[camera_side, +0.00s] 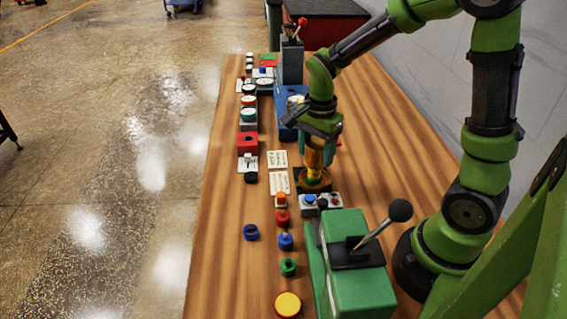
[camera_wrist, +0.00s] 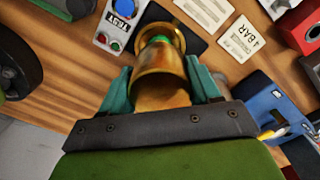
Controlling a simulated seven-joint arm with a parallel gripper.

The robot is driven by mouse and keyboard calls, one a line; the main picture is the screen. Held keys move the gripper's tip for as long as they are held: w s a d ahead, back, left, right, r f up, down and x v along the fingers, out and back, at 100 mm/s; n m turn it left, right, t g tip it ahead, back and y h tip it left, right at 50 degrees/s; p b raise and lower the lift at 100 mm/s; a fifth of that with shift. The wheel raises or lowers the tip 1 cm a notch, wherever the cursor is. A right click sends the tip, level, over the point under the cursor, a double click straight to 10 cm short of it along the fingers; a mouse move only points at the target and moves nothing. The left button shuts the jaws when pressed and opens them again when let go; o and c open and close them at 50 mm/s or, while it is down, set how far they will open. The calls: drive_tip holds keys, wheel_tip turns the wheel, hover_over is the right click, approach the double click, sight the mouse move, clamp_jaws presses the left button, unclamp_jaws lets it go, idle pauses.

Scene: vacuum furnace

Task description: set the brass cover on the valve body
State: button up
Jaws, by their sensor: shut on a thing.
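My gripper (camera_side: 318,150) is shut on the brass cover (camera_wrist: 160,75), a brass cylinder held between its teal fingers. The cover points downward in the side view (camera_side: 314,160). The valve body (camera_side: 313,183) has a round brass flange on a dark plate, directly below the cover. In the wrist view the flange (camera_wrist: 177,35) shows just beyond the cover, with a green part between them. I cannot tell whether the cover touches the valve body; its lower rim looks close to it.
A small box with blue, green and red buttons (camera_side: 321,202) stands close in front of the valve body. A green machine with a black-knobbed lever (camera_side: 358,262) stands nearer. Paper cards (camera_side: 279,183) and several coloured knobs lie left. A blue unit (camera_side: 286,122) stands behind.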

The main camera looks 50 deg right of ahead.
sight(315, 167)
drive_tip(key=shift+f, duration=0.2)
drive_tip(key=shift+f, duration=1.2)
drive_tip(key=shift+f, duration=0.3)
drive_tip(key=shift+f, duration=0.8)
drive_tip(key=shift+f, duration=0.25)
idle(0.7)
drive_tip(key=o, duration=1.4)
drive_tip(key=shift+r, duration=3.75)
